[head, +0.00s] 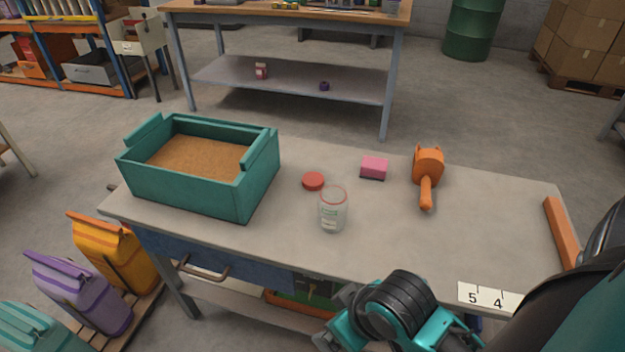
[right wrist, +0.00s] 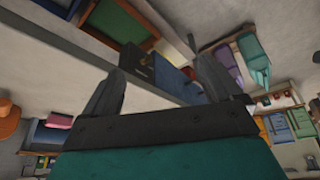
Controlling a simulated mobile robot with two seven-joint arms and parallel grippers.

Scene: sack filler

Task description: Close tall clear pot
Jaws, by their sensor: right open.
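The tall clear pot (head: 333,212) stands upright on the workbench, near the middle, with a thin reddish rim and a pale label. A round red lid (head: 313,181) lies flat on the bench just behind it and to the left, apart from it. My right arm comes in from the lower right, in front of the bench edge, well short of the pot. My right gripper (right wrist: 158,85) is open in the right wrist view, with nothing between its fingers. Neither pot nor lid can be made out in that view. My left gripper is out of view.
A teal box of brown grain (head: 210,193) fills the bench's left end. A pink sponge (head: 374,167), an orange scoop (head: 428,175) and an orange bar (head: 561,232) lie to the right. Bench surface around the pot's right is clear. Sacks (head: 112,250) stand at lower left.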

